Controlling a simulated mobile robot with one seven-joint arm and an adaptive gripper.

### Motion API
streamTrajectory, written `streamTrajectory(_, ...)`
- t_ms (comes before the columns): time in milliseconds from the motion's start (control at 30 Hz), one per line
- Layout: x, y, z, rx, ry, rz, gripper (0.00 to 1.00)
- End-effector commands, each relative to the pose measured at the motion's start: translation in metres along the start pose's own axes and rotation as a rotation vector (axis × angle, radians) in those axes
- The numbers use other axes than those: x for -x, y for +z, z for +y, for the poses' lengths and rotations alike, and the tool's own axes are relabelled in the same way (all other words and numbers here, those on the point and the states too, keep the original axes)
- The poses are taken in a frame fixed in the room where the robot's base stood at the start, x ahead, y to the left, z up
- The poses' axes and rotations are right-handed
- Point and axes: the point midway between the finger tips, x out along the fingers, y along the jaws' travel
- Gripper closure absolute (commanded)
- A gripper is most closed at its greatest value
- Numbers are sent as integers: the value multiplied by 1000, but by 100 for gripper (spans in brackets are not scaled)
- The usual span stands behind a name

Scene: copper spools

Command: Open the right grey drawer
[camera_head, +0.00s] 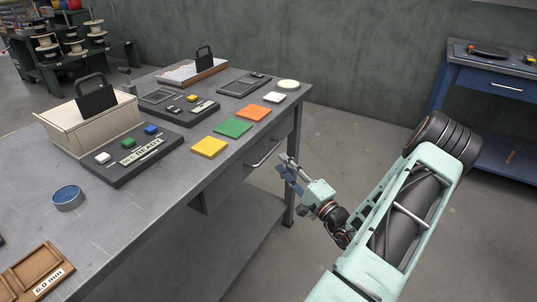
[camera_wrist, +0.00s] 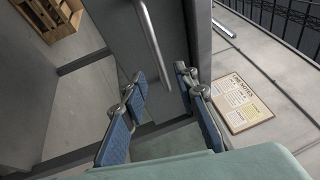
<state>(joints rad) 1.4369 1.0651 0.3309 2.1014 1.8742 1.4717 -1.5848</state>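The grey drawer (camera_head: 232,182) is under the right end of the grey workbench (camera_head: 165,215), and its front looks flush with the bench. Its silver bar handle (camera_head: 265,154) also shows in the wrist view (camera_wrist: 154,45), where it runs from the top edge down towards the space between my fingers. My gripper (camera_head: 286,167) is just right of the drawer front, close to the handle's far end. I cannot tell whether a finger touches the handle.
The benchtop holds a beige box (camera_head: 90,122), a dark button panel (camera_head: 138,152) and yellow (camera_head: 209,147), green (camera_head: 233,127) and orange (camera_head: 254,113) squares. A bench leg (camera_head: 289,207) stands below my gripper. A blue workbench (camera_head: 495,85) stands at right. The floor between is clear.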

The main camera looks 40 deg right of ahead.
Motion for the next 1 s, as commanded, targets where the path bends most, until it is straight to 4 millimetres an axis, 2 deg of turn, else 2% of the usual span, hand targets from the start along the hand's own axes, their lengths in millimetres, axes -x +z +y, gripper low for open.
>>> streamTrajectory(33,-11,1,1,1,-2,-5,73)
streamTrajectory(200,-43,1,1,0,0,-4,73)
streamTrajectory(400,-68,1,1,0,1,-2,73)
streamTrajectory(800,-74,0,0,-1,2,-1,74)
streamTrajectory(1000,-74,0,1,-1,3,-1,96)
